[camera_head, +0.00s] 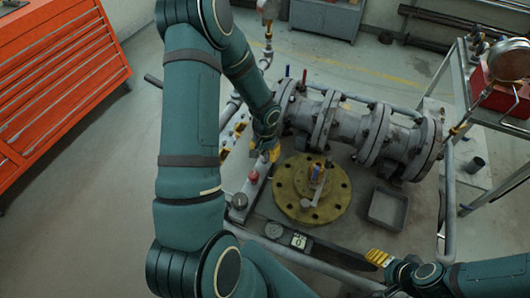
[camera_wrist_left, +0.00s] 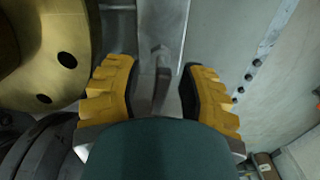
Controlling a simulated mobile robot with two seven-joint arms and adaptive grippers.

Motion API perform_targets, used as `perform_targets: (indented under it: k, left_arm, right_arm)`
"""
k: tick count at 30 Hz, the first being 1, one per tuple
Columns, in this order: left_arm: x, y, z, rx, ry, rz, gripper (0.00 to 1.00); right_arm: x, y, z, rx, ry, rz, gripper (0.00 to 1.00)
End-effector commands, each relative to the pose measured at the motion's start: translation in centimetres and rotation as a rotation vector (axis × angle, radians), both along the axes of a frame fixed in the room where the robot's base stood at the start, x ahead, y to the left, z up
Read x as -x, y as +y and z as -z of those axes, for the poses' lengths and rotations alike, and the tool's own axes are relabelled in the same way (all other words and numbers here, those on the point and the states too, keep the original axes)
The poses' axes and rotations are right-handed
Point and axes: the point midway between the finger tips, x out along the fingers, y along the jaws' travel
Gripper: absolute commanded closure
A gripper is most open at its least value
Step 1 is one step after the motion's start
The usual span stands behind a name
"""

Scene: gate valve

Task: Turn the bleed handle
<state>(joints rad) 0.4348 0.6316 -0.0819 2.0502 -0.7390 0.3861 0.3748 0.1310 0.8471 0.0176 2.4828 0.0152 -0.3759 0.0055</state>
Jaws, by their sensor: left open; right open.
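My left gripper (camera_head: 270,153) reaches down at the left of the yellow flange. In the left wrist view its yellow fingers (camera_wrist_left: 156,70) are open. A grey metal lever (camera_wrist_left: 161,62) shows in the gap between them, apart from both fingers as far as I can see. I take it for the bleed handle; its lower part is hidden by my gripper's body. In the head view the handle is not clearly visible behind my left gripper and arm. My right gripper (camera_head: 379,258) is open and empty at the lower right, near the bench's front edge.
A yellow flange (camera_head: 337,207) with bolt holes lies on the bench, with a small fitting on top. A large grey flanged valve body (camera_head: 345,126) lies behind it. A square grey tray (camera_head: 386,208) is to its right. A red cabinet (camera_head: 60,75) stands far left.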

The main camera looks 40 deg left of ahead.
Motion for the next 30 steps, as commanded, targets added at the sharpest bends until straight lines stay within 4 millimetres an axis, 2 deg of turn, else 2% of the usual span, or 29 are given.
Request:
perform_targets:
  k: [6,7,9,11,23,30]
  left_arm:
    - [-0.01,0.01,0.02,0.0,-0.001,0.0,0.6]
    - [-0.01,0.01,0.01,0.0,-0.001,0.0,0.57]
    - [-0.01,0.01,0.01,0.0,-0.001,0.0,0.81]
    - [-0.01,0.0,0.0,0.0,0.0,0.0,1.0]
    - [-0.01,-0.01,-0.01,0.0,-0.001,0.021,1.0]
    - [-0.03,0.01,0.02,-0.002,-0.001,0.132,1.0]
  right_arm:
    - [0.0,0.01,0.0,0.0,0.0,0.0,0.34]
    - [0.0,0.01,0.0,0.0,0.0,0.0,0.34]
    - [0.0,0.01,0.0,0.0,0.0,0.0,0.34]
    - [0.0,0.01,0.0,0.0,0.0,0.0,0.34]
    - [0.0,0.01,0.01,0.0,0.0,0.0,0.34]
    - [0.0,0.02,0.07,0.0,0.0,0.0,0.34]
